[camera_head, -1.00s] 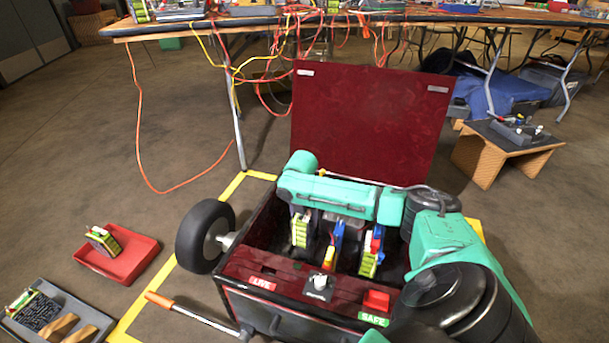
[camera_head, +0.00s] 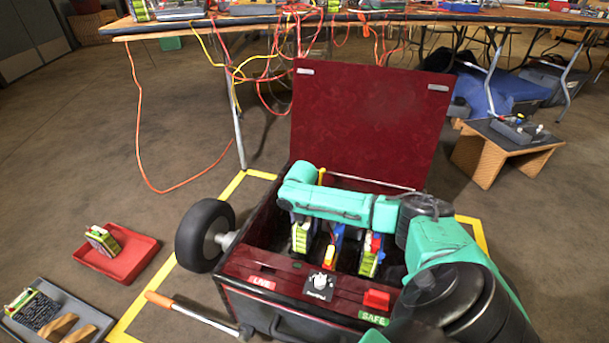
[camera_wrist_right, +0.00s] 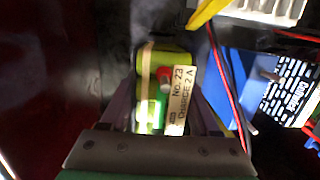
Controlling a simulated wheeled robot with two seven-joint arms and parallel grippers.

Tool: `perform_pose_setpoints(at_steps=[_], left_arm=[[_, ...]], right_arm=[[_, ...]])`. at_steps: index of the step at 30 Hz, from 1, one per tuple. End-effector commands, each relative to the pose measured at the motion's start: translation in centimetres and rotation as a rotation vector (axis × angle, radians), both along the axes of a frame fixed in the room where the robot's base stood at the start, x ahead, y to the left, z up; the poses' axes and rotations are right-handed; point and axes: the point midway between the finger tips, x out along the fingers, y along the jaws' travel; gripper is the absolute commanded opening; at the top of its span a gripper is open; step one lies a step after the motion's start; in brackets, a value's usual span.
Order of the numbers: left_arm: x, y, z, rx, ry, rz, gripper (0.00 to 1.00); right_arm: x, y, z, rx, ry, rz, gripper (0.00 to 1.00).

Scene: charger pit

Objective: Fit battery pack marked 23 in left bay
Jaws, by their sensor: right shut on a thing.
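Battery pack 23 (camera_wrist_right: 160,62), yellow-green with a label reading "No. 23", is between the fingers of my right gripper (camera_wrist_right: 166,105) in the right wrist view. The gripper is shut on it. In the head view the pack (camera_head: 301,238) is inside the left part of the dark red chest (camera_head: 262,272). My green right forearm crosses above it and hides most of the gripper. The pack's underside is hidden, so I cannot tell whether it touches the bay floor. My left gripper is not in view.
A yellow-and-blue part (camera_head: 332,248) and another pack (camera_head: 368,258) stand to the right in the chest. A blue block (camera_wrist_right: 240,85) and wires are close right of the gripper. The raised lid (camera_head: 370,115) stands behind. A red tray (camera_head: 120,262) holds another pack (camera_head: 101,240).

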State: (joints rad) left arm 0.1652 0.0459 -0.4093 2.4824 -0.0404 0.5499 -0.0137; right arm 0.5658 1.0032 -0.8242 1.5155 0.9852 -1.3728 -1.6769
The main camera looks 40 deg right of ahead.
Motion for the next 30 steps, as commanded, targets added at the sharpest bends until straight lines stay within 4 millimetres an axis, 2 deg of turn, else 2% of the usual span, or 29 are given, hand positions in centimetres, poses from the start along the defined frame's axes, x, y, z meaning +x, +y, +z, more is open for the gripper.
perform_pose_setpoints(at_steps=[10, 30], left_arm=[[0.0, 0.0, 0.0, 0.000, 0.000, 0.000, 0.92], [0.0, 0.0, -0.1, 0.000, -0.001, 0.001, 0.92]], right_arm=[[0.2, 0.0, 0.2, -0.002, -0.005, -0.001, 0.00], [0.1, 0.0, -0.8, -0.001, -0.004, -0.001, 0.00]])
